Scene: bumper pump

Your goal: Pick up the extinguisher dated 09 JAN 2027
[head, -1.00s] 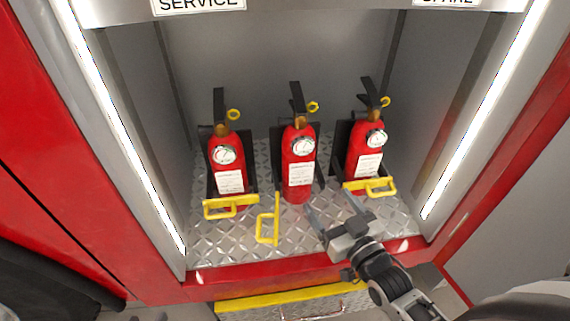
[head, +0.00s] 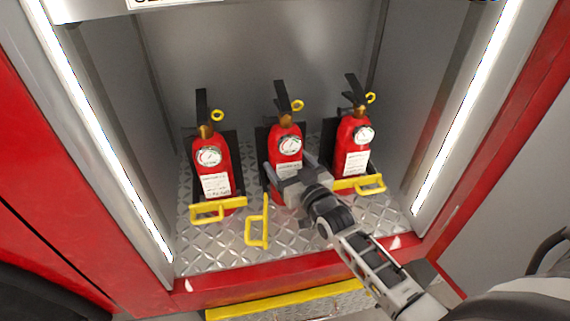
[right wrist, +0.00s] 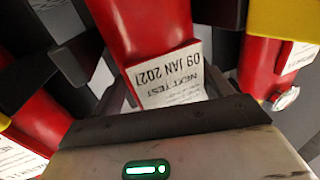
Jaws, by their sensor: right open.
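Three red extinguishers stand in a row in black brackets. The middle extinguisher (head: 287,147) has its yellow latch (head: 257,225) swung open to the left. In the right wrist view, the middle extinguisher (right wrist: 140,28) carries a white label (right wrist: 168,78) reading "NEXT TEST 09 JAN 2027", upside down. My right gripper (head: 291,170) is open at the lower front of this extinguisher, with its fingers on either side of the body. Whether they touch it cannot be told. My left gripper is not in view.
The left extinguisher (head: 211,155) and right extinguisher (head: 353,140) stand close on either side, each with a yellow latch across its front. Grey compartment walls and a red front sill (head: 225,282) bound the tread-plate floor (head: 200,255).

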